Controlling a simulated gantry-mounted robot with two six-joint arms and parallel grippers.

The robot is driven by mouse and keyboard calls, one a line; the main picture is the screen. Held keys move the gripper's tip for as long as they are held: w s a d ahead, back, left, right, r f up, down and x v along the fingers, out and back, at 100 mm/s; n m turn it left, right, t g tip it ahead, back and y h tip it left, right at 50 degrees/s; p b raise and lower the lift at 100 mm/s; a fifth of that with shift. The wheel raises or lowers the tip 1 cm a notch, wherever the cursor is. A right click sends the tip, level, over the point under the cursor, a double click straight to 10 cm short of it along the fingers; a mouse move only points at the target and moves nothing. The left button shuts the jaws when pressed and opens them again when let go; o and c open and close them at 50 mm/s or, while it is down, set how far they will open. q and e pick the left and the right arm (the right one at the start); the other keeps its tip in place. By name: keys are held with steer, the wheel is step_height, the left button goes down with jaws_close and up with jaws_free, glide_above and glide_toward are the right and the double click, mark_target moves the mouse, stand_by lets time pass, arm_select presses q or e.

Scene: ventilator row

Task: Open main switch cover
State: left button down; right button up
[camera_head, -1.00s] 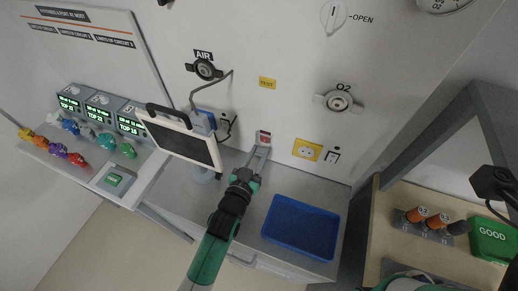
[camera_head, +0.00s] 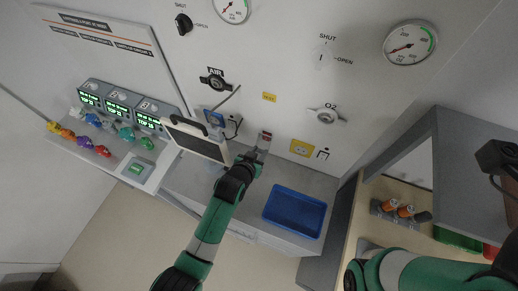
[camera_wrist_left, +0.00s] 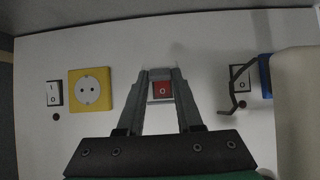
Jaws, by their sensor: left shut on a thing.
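The main switch (camera_head: 267,134) is a small red rocker on the pale wall panel, between the AIR and O2 ports. In the left wrist view the red switch (camera_wrist_left: 161,90) shows between my fingers, with the pale, partly see-through main switch cover (camera_wrist_left: 160,74) around it. My left gripper (camera_head: 263,146) reaches up to it from below; in the left wrist view its fingers (camera_wrist_left: 161,84) are shut on the cover's sides. The cover's hinge and exact angle are hard to make out. My right arm comes in at the lower right; its gripper is out of view.
A yellow socket (camera_head: 301,148) is right of the switch, and a tilted screen (camera_head: 197,140) stands close on the left. A blue tray (camera_head: 295,212) lies on the grey counter (camera_head: 254,206) below. A wooden shelf (camera_head: 362,214) is at the right.

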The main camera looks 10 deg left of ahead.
stand_by(0.3)
arm_select(q)
steer(key=c, duration=0.6)
jaws_free()
steer(key=shift+o, duration=0.2)
